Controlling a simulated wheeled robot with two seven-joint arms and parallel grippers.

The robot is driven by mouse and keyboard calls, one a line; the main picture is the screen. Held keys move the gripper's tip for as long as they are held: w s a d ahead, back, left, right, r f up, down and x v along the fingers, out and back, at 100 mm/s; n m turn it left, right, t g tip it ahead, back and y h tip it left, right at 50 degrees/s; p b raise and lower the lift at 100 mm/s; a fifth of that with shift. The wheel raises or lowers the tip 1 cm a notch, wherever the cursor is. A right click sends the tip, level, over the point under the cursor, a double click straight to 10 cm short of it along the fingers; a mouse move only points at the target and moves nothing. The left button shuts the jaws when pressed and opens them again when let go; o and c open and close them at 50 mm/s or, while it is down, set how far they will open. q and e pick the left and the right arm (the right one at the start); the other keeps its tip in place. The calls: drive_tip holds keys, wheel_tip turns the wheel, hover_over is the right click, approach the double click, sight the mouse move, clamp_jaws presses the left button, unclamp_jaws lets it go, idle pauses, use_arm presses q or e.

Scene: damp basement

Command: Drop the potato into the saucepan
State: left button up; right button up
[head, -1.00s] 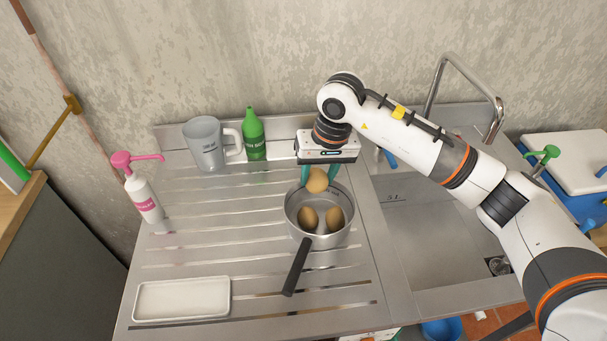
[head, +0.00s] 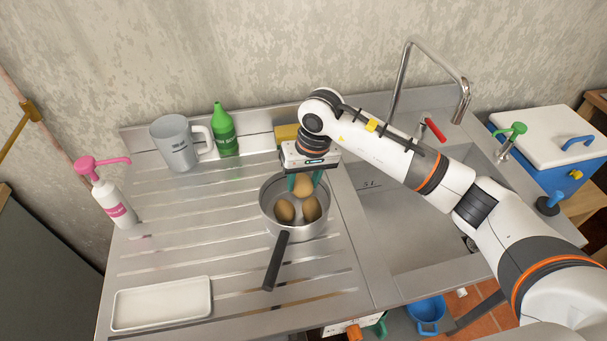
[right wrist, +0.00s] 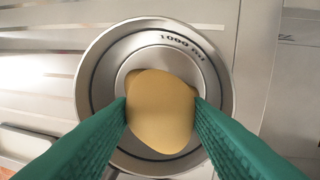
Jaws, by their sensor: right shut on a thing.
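The potato (head: 304,186) is pale brown and held between the green fingers of my right gripper (head: 303,182). Two darker brown potatoes (head: 285,209) lie inside the pan. In the right wrist view the held potato (right wrist: 160,110) is between both fingers (right wrist: 160,112), above the round pan (right wrist: 97,85) with volume marks on its inner wall. My left gripper is not in view.
The pan stands on a ribbed metal drainboard, left of the sink (head: 415,220). A grey measuring jug (head: 175,143), green bottle (head: 224,132) and yellow sponge (head: 287,134) are at the back. A pump bottle (head: 113,203) stands left, a white tray (head: 161,304) front left.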

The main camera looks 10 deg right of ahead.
drive_tip(key=o, duration=1.3)
drive_tip(key=shift+o, duration=0.2)
wheel_tip(320, 180, up, 12)
drive_tip(key=s+d+b, duration=0.1)
drive_tip(key=b, duration=0.2)
drive_tip(key=shift+d, duration=0.4)
drive_tip(key=shift+s+f, duration=0.1)
drive_tip(key=shift+f, duration=0.1)
